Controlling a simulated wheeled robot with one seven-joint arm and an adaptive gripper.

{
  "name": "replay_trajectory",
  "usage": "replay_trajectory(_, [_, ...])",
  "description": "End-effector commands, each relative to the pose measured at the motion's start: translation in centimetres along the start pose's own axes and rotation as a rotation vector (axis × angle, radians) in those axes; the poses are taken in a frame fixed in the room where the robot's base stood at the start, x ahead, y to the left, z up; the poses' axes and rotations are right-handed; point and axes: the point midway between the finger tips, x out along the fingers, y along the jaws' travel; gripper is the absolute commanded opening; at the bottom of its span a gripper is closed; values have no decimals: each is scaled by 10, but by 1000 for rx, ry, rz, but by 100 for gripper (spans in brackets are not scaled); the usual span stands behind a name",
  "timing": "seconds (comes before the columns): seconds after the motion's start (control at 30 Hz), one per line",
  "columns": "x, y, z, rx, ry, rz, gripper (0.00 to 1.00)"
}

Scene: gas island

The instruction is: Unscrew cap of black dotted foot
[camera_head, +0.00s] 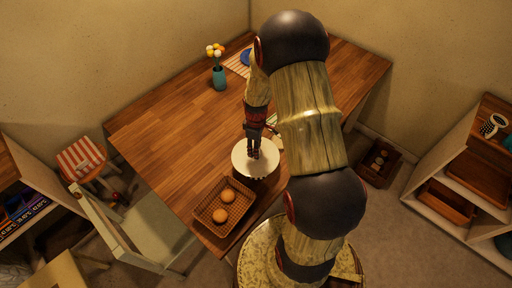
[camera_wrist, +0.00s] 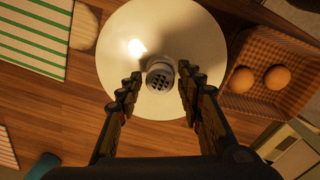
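A white round disc (camera_wrist: 118,40), glossy like a plate or lampshade, is on the wooden table near its front edge; it also shows in the head view (camera_head: 241,165). At its middle stands a small pale round cap-like piece (camera_wrist: 160,73) with black dots on its top. My gripper (camera_wrist: 160,88) is over the disc, with one finger on each side of the dotted piece and gaps between them. It is open and holds nothing. In the head view my gripper (camera_head: 254,150) points down over the disc. What lies under the disc is hidden.
A wicker basket (camera_head: 206,212) with two round brown items stands close beside the disc. A teal vase (camera_head: 219,79) with flowers stands at the back. A striped cloth (camera_wrist: 32,38) lies left in the wrist view. A shelf (camera_head: 453,208) with a black-dotted mug (camera_head: 492,125) is right.

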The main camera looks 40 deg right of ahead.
Motion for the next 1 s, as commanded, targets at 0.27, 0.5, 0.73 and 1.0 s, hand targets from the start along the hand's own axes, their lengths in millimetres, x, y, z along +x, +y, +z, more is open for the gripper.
replay_trajectory(0.27, [0, 0, 0, 173, 0, 0, 37])
replay_trajectory(0.5, [0, 0, 0, 387, 0, 0, 37])
replay_trajectory(0.73, [0, 0, 0, 545, 0, 0, 37])
replay_trajectory(1.0, [0, 0, 0, 759, 0, 0, 37])
